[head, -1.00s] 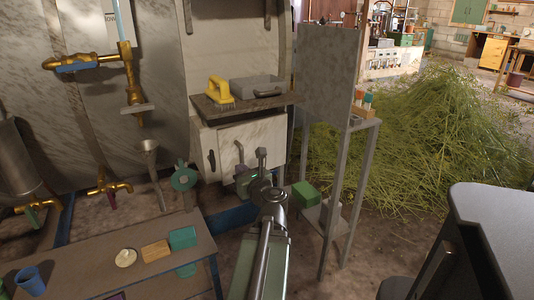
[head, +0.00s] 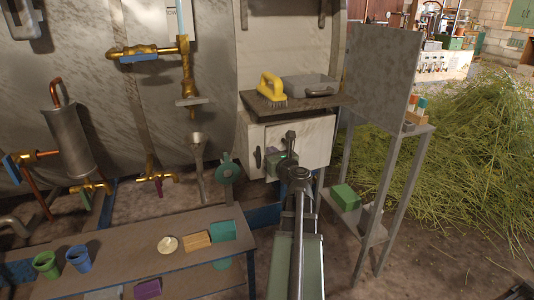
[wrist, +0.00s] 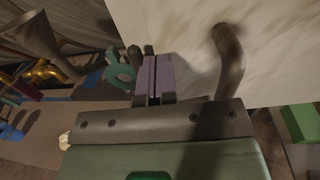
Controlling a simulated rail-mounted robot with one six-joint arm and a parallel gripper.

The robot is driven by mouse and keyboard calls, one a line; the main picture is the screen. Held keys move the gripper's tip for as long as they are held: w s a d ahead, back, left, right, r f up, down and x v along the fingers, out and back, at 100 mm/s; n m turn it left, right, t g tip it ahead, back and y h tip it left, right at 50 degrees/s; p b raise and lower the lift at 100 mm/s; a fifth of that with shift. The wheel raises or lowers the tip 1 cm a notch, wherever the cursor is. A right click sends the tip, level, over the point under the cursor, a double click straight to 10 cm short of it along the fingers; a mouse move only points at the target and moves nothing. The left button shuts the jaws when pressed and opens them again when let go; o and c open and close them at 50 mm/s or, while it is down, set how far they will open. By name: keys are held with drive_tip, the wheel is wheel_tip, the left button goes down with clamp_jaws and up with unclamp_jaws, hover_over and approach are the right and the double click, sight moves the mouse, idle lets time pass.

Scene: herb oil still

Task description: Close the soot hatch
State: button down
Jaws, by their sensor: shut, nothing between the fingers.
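The soot hatch (head: 312,143) is a pale, stained box front with a door under a small shelf in the head view. A dark upright handle (head: 257,158) shows at its left part. In the wrist view the pale hatch panel (wrist: 280,50) fills the upper right, with a bent dark bar handle (wrist: 231,62) standing off it. My gripper (head: 283,160) is in front of the hatch. Its purple-padded fingers (wrist: 156,72) are shut together and empty, left of the bar handle and apart from it. I cannot tell whether the fingertips touch the panel, or how far the door stands open.
The shelf (head: 335,101) above holds a yellow brush (head: 271,88) and a grey case (head: 311,86). A tall metal stand (head: 349,166) is close on the right. A teal valve wheel (head: 228,172) and a bench (head: 140,256) with cups are on the left.

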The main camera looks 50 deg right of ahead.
drive_tip(key=shift+w+d, duration=0.2)
drive_tip(key=shift+w, duration=0.1)
drive_tip(key=x, duration=0.3)
drive_tip(key=shift+w+d+r, duration=0.15)
drive_tip(key=shift+w, duration=0.05)
